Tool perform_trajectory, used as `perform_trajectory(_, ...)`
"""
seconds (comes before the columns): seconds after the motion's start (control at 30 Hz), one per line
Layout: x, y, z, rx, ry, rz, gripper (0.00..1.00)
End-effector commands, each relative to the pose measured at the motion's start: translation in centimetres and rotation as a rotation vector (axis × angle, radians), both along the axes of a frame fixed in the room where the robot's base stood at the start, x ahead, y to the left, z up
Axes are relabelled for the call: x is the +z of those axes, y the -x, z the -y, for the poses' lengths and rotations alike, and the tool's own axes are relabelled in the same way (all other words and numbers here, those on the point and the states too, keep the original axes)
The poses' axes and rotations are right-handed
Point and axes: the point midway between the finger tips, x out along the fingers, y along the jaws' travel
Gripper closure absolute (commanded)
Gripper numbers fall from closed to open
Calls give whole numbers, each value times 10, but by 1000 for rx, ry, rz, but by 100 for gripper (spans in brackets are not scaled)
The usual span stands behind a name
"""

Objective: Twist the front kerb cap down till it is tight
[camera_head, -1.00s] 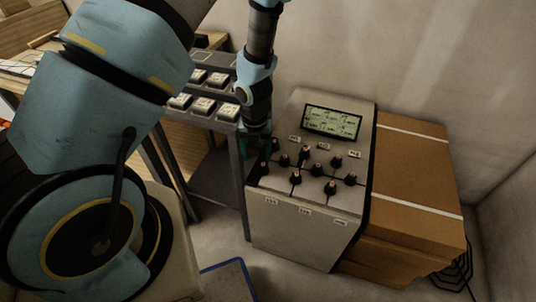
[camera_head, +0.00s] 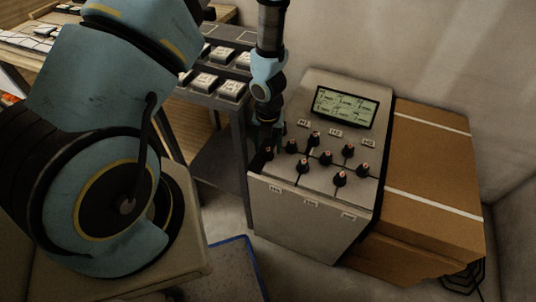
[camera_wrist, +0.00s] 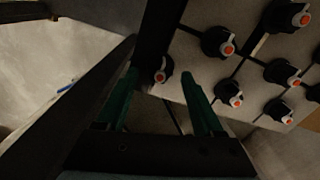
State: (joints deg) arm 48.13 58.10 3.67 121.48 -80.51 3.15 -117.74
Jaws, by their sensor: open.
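Several black knob-like caps with orange-red marks stand in rows on the sloping grey console (camera_head: 300,218). My gripper (camera_head: 265,137) points down over the console's left edge in the head view. In the wrist view its two green fingers (camera_wrist: 160,78) are open, with one cap (camera_wrist: 160,70) between them and a gap on each side. That cap looks like the leftmost one (camera_head: 268,154) in the head view, just under my fingers. The labels are too small to read, so I cannot confirm it is the front kerb cap. My gripper hides part of the console's left side.
A lit display (camera_head: 346,106) sits at the console's upper end. Neighbouring caps (camera_wrist: 219,42) and (camera_wrist: 229,94) stand close to my right finger. Brown boxes (camera_head: 430,165) stand right of the console. A dark rack (camera_head: 222,112) with white blocks stands to its left.

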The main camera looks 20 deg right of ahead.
Motion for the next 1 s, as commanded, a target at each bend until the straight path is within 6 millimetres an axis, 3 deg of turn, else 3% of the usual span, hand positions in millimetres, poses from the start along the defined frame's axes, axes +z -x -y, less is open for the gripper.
perform_trajectory(0.03,-10,-1,0,2,1,0,31)
perform_trajectory(0.17,-18,-1,0,1,0,1,31)
perform_trajectory(0.53,-20,0,0,-1,1,0,32)
perform_trajectory(1.0,-20,0,0,-1,0,1,85)
